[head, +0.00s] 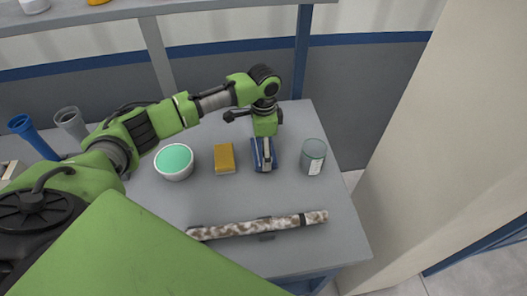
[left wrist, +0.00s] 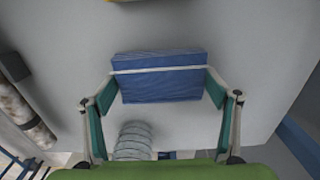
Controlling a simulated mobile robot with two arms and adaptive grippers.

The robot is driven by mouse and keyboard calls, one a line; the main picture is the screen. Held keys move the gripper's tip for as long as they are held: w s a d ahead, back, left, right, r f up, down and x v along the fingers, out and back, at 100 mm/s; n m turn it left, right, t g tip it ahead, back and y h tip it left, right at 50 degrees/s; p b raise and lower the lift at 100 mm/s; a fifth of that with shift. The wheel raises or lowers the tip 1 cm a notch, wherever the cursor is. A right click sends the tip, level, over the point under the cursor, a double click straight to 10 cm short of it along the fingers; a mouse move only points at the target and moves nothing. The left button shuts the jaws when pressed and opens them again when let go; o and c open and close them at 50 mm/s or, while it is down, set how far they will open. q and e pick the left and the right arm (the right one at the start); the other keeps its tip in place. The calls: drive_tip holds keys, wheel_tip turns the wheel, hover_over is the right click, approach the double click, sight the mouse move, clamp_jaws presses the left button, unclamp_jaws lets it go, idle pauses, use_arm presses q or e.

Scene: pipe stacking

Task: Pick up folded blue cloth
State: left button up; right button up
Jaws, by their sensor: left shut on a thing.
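The folded blue cloth (left wrist: 160,86) is a flat rectangular block with a pale band across it, in the middle of the left wrist view. My left gripper (left wrist: 163,84) has one finger pressed on each short end of it. In the head view the left gripper (head: 264,152) points down over the grey table, and the blue cloth (head: 257,160) shows partly beneath and between its fingers. I cannot tell whether the cloth is clear of the tabletop. My right gripper is not in view.
On the grey table (head: 300,195), a yellow sponge (head: 224,158) and a white bowl with green contents (head: 174,161) stand left of the cloth. A clear jar (head: 313,157) stands close on the right. A mottled pipe (head: 265,226) lies in front.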

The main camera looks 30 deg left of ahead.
use_arm(q)
wheel_tip(320, 180, up, 3)
drive_tip(key=shift+s+f, duration=0.15)
drive_tip(key=shift+f, duration=0.05)
drive_tip(key=s+r, duration=0.1)
drive_tip(key=s+d+r, duration=0.1)
drive_tip(key=s+r, duration=0.1)
drive_tip(key=s+d+r+b, duration=0.1)
drive_tip(key=r, duration=0.1)
drive_tip(key=shift+s+r, duration=0.15)
drive_tip(key=shift+r, duration=0.1)
drive_tip(key=s+d+r, duration=0.3)
drive_tip(key=s+r, duration=0.1)
drive_tip(key=s, duration=0.4)
drive_tip(key=shift+s+d+b, duration=0.15)
drive_tip(key=shift+s+b, duration=0.05)
drive_tip(key=shift+b, duration=0.1)
